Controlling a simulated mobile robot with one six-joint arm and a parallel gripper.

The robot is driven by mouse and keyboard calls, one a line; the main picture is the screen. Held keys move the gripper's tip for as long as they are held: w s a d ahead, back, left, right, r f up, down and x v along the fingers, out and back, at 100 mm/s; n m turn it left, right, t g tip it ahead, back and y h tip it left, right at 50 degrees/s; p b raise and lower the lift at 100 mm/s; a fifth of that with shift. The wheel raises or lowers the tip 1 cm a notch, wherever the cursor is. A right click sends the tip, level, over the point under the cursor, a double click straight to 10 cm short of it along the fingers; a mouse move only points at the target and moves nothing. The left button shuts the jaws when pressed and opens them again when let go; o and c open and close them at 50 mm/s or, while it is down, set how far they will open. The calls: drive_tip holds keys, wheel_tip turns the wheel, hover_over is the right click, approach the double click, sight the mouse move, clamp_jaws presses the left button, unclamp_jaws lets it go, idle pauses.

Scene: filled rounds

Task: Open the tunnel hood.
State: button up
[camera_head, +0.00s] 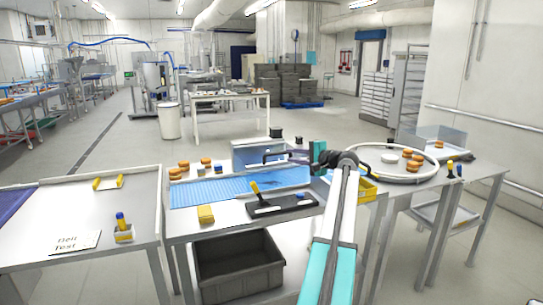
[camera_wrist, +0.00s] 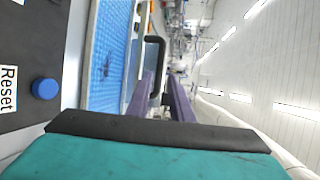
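The tunnel hood (camera_head: 248,152) is a clear bluish box at the back of the blue belt (camera_head: 215,192). A black bar handle (camera_wrist: 154,42) shows in the wrist view, and its bar runs down between my finger tips. My gripper (camera_head: 297,156) is beside the hood's right side in the head view, with its dark fingers pointing left at the handle. In the wrist view my purple fingers (camera_wrist: 161,88) stand apart, one on each side of the handle bar. I see no clear grip on it. My arm partly hides the area right of the hood.
A black panel with a blue button (camera_wrist: 45,88) labelled Reset is at the left in the wrist view. A round turntable (camera_head: 388,172) with orange-brown rounds stands at right.

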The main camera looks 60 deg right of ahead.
sight(272, 161)
drive_tip(key=shift+d, duration=0.1)
drive_tip(key=p+x, duration=0.2)
drive_tip(key=x, duration=1.1)
drive_tip(key=shift+w+d+f, duration=0.15)
drive_tip(key=shift+w, duration=0.05)
clamp_jaws()
